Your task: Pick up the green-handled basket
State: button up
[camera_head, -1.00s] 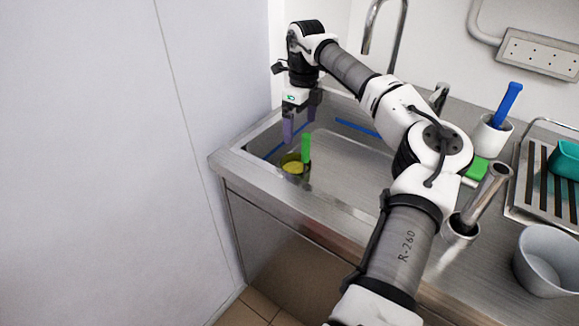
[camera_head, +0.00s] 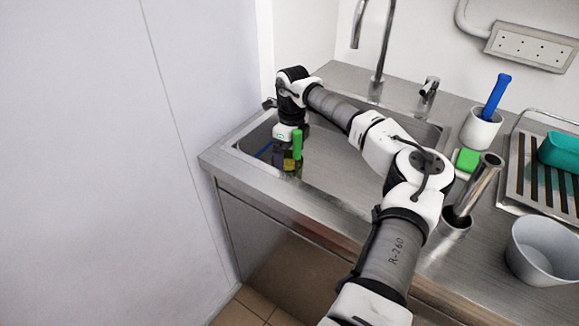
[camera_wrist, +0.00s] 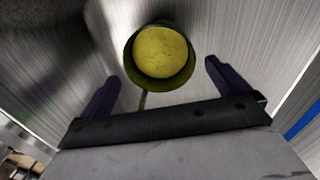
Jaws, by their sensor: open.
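The green-handled basket stands in the sink near its left end; its upright green handle (camera_head: 298,143) shows in the head view, beside my gripper (camera_head: 280,158). In the wrist view the basket's round dark rim (camera_wrist: 188,76) surrounds yellow contents (camera_wrist: 160,51). My gripper (camera_wrist: 162,72) is open, with its two purple fingers apart. The basket shows between and slightly beyond the fingertips, and nothing is held. In the head view my wrist and fingers hide part of the basket's body.
The steel sink (camera_head: 345,185) has walls close to my gripper. A tap (camera_head: 382,45) rises behind it. To the right are a white cup with a blue-handled tool (camera_head: 480,130), a green sponge (camera_head: 467,160), a slatted rack (camera_head: 540,187) and a grey bucket (camera_head: 540,250).

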aim_at(290, 163)
notch_tip(290, 163, down, 4)
jog(key=shift+s+p, duration=0.1)
jog(key=shift+p, duration=0.2)
jog(key=c, duration=1.1)
jog(key=shift+a+r, duration=0.1)
